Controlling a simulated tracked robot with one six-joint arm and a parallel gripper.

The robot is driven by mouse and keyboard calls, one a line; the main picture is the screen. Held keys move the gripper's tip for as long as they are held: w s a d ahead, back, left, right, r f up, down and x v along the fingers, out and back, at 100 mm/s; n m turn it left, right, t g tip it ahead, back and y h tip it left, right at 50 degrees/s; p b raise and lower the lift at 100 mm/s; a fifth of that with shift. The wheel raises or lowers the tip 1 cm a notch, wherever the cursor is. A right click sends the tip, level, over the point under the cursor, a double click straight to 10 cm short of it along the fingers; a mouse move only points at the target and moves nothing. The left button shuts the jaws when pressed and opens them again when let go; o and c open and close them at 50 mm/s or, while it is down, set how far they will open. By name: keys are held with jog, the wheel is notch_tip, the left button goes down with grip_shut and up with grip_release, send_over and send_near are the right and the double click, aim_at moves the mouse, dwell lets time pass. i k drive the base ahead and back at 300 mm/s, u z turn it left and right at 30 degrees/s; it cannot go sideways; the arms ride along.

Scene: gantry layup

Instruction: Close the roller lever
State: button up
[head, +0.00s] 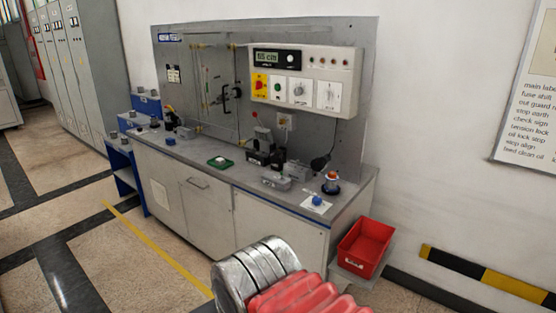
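A bench with an upright grey back panel (345,105) stands against the wall. A lever with a red knob (256,115) rises from a dark block (261,147) on the bench, its knob tilted slightly to the left. A black handle (226,98) is on the back panel, left of the control box. I cannot tell which of these is the roller lever, or whether it is open or closed. My gripper's fingers are not in view.
A control box (324,65) with a display and knobs is on the panel. A red bin (365,245) stands at the bench's right. Floor before the bench is clear.

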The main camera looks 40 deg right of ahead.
aim_at(263, 134)
jog(key=z, duration=0.45)
jog(key=i, duration=1)
jog(key=u, duration=0.6)
jog(key=i, duration=0.75)
jog(key=z, duration=0.4)
jog(key=i, duration=0.9)
jog(key=z, duration=0.5)
